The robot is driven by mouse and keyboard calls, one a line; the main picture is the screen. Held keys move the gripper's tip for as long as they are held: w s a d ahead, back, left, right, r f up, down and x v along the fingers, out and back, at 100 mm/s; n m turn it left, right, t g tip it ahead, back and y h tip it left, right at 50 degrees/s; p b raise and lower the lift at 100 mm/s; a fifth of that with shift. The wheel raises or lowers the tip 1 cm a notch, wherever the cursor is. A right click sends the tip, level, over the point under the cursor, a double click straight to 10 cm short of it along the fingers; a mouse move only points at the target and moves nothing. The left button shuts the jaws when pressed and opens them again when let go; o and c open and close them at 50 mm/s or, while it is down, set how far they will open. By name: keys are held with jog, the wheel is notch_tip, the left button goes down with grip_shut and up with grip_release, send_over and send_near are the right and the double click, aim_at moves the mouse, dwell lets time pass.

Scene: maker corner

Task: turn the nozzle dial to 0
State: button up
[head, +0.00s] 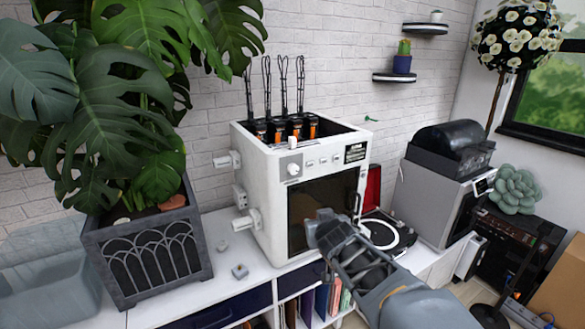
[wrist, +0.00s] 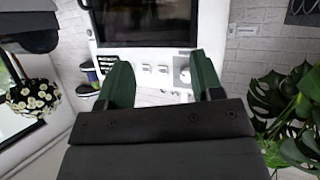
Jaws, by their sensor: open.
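The white box-shaped machine (head: 262,190) stands on the white cabinet top, with a dark front window (head: 318,205). The nozzle dial (head: 293,168), a round white knob on a grey plate, sits at the upper left of its front. Its pointer and any numbers are too small to read. In the wrist view, which is upside down, the dial (wrist: 185,75) shows close to the finger at right. My gripper (wrist: 160,75) is open and empty, with two dark green fingers apart. In the head view my gripper (head: 322,224) is in front of the window, below and right of the dial.
Several small buttons (head: 322,161) lie right of the dial. A large potted plant (head: 150,250) stands at left. A turntable (head: 385,235) and a grey machine (head: 430,200) stand at right. Small blocks (head: 239,271) lie on the cabinet top.

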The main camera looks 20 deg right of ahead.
aim_at(295, 171)
jog(key=w+d+r+n+t+y+p, duration=0.2)
jog(key=w+r+n+t+y, duration=0.2)
jog(key=r+t+y, duration=0.25)
jog(key=shift+g+h, duration=0.25)
jog(key=shift+g, duration=0.2)
jog(key=w, duration=0.4)
jog(key=w+a+p, duration=0.1)
jog(key=w, duration=0.7)
jog(key=shift+w+a+p, duration=0.3)
jog(key=shift+w+a, duration=0.1)
jog(key=c, duration=0.9)
